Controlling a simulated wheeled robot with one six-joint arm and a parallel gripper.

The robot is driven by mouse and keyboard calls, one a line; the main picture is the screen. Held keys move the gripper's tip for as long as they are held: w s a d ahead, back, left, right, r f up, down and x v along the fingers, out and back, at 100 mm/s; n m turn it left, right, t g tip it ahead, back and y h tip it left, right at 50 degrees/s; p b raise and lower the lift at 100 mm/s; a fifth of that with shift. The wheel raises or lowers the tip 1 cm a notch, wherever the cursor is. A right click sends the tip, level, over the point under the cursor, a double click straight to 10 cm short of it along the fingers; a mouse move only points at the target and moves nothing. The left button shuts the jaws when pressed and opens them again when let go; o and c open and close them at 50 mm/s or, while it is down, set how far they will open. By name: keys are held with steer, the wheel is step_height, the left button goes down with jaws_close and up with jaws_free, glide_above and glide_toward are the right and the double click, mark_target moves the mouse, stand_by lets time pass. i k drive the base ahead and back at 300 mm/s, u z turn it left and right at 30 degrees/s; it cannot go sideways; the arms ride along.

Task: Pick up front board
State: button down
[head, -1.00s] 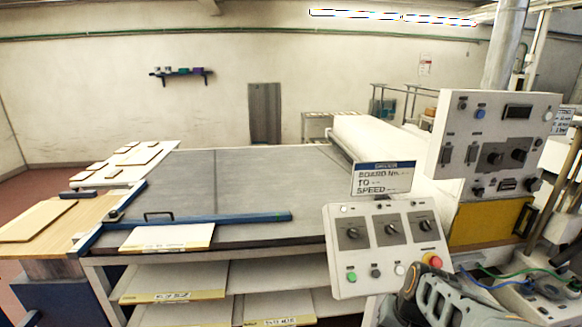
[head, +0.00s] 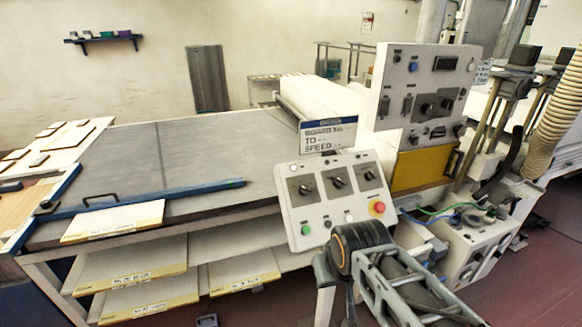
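A pale board (head: 115,221) with a yellow labelled front edge lies flat on the near left edge of the grey conveyor table (head: 210,150), in front of a blue bar (head: 190,193). More boards with similar labelled yellow edges lie on shelves below: one at upper left (head: 130,268), one at lower left (head: 150,298) and one further right (head: 244,272). No label names any of them as the front board. My arm shows at the bottom right, in front of the control panel, apart from the boards. My gripper is not in view.
A control panel (head: 335,200) with knobs and a red button stands at the table's right end. A taller control box (head: 425,98) and a yellow panel (head: 420,168) are behind it. Boards lie on a side table (head: 55,148) at left.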

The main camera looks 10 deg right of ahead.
mark_target(112, 222)
steer(key=u, duration=1.6)
steer(key=i, duration=0.7)
steer(key=u, duration=0.6)
steer(key=i, duration=1.1)
steer(key=z, duration=0.05)
